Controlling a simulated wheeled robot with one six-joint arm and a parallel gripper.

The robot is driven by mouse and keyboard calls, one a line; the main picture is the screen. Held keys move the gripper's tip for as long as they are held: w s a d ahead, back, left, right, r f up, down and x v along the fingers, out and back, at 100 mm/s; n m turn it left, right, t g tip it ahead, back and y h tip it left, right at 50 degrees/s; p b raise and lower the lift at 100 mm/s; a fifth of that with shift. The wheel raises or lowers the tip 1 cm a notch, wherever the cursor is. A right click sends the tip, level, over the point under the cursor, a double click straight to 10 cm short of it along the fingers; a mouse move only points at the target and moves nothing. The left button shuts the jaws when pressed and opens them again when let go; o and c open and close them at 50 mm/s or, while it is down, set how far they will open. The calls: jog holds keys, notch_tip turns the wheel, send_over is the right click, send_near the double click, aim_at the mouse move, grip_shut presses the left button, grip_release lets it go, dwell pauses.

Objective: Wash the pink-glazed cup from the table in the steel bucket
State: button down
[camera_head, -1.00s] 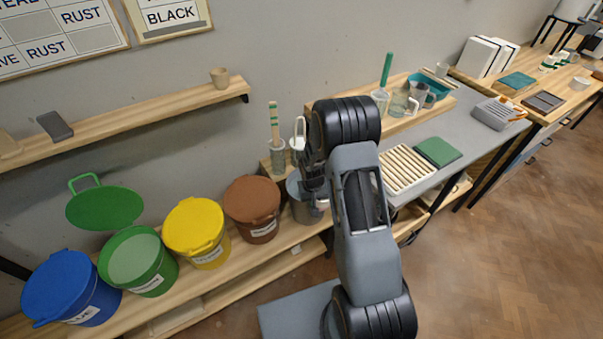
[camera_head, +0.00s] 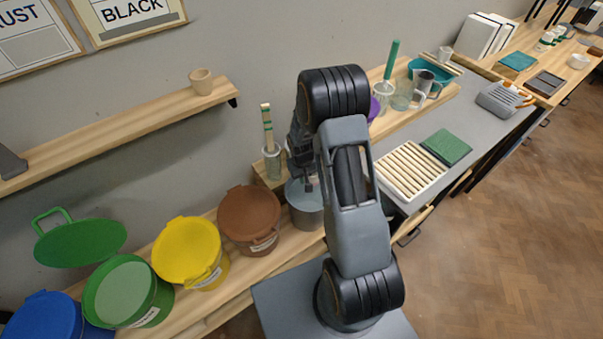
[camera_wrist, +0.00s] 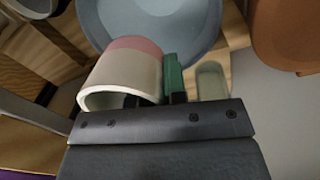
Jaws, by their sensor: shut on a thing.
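The cup (camera_wrist: 125,72) is cream with a pink band at its far end and shows in the wrist view, lying on its side in that picture. My gripper (camera_wrist: 158,88) is shut on its wall, with a green-padded finger outside and the other finger mostly hidden at the mouth. The steel bucket (camera_head: 307,213) stands on the low wooden bench in the head view, below my gripper (camera_head: 308,184). Its round blue-grey interior (camera_wrist: 185,22) shows beyond the cup in the wrist view. The cup is hidden in the head view; its height relative to the bucket rim is unclear.
A brown lidded bucket (camera_head: 248,218) stands close left of the steel bucket, then a yellow one (camera_head: 190,252) and an open green one (camera_head: 128,291). A jar with a brush (camera_head: 271,160) is behind. A slatted white rack (camera_head: 410,172) is on the table at right.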

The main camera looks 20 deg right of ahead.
notch_tip(320, 180, down, 8)
jog(key=b, duration=0.6)
jog(key=shift+a, duration=0.25)
jog(key=shift+f+b, duration=1.65)
jog(key=shift+f, duration=0.25)
jog(key=shift+f+b, duration=0.3)
jog(key=shift+a, duration=0.15)
jog(key=shift+s+a, duration=0.15)
jog(key=shift+a, duration=0.7)
jog(key=shift+d, duration=0.15)
jog(key=shift+w+d, duration=0.2)
jog(key=shift+d, duration=0.65)
